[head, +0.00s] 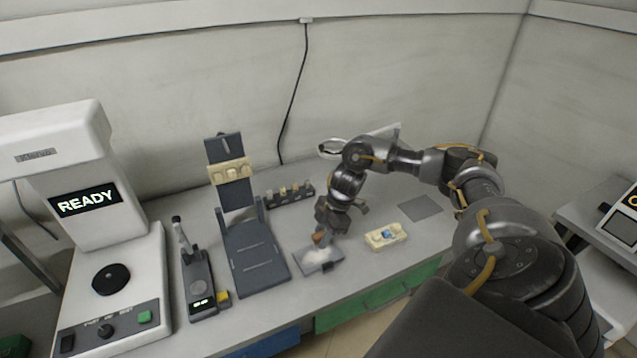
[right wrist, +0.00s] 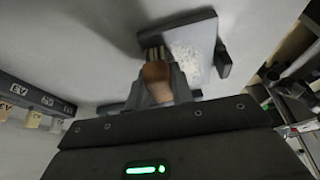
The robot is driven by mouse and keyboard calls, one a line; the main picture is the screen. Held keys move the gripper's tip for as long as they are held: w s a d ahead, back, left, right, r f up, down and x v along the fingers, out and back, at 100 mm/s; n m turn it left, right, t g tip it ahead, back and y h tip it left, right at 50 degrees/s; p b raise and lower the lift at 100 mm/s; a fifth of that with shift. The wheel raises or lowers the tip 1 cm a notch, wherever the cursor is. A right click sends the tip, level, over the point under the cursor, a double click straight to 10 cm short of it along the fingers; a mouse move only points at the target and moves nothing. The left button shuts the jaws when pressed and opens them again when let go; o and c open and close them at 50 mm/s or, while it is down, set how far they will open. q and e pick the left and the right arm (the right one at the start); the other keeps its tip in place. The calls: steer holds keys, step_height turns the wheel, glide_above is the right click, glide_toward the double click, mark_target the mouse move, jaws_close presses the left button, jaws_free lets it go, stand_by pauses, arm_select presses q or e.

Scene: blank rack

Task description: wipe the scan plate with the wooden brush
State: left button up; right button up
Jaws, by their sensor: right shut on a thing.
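The wooden brush (right wrist: 157,82) is in my right gripper (right wrist: 160,92), which is shut on its brown handle. In the right wrist view its bristles point at the near edge of the scan plate (right wrist: 207,30). I cannot tell if the bristles touch the plate. A patch of white powder lies on the plate. In the head view the brush (head: 319,238) shows below my right gripper (head: 325,228), over the back edge of the scan plate (head: 329,266). The plate lies flat on the bench. My left gripper is not in view.
A white machine reading READY (head: 110,170) stands at the left. A dark stand (head: 254,262) and a small handheld device (head: 198,275) are left of the plate. A cream tray (head: 398,240) sits right of it. A block rack (head: 290,194) stands behind. A grey mat (head: 420,208) lies farther right.

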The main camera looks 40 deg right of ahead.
mark_target(325, 259)
steer(key=shift+s+a+p, duration=0.2)
steer(key=shift+s+p, duration=0.15)
steer(key=shift+s, duration=0.4)
steer(key=shift+s+a+r+p, duration=0.1)
steer(key=shift+s+a+p, duration=0.15)
steer(key=shift+s+p, duration=0.4)
steer(key=shift+s+a+p, duration=0.2)
steer(key=shift+s+p, duration=0.15)
steer(key=shift+s, duration=0.15)
steer(key=shift+s+a+p, duration=0.15)
steer(key=shift+s+p, duration=0.15)
steer(key=shift+s, duration=0.2)
step_height(325, 259, up, 6)
steer(key=p, duration=0.6)
steer(key=shift+p, duration=0.3)
step_height(325, 259, up, 3)
steer(key=p, duration=0.3)
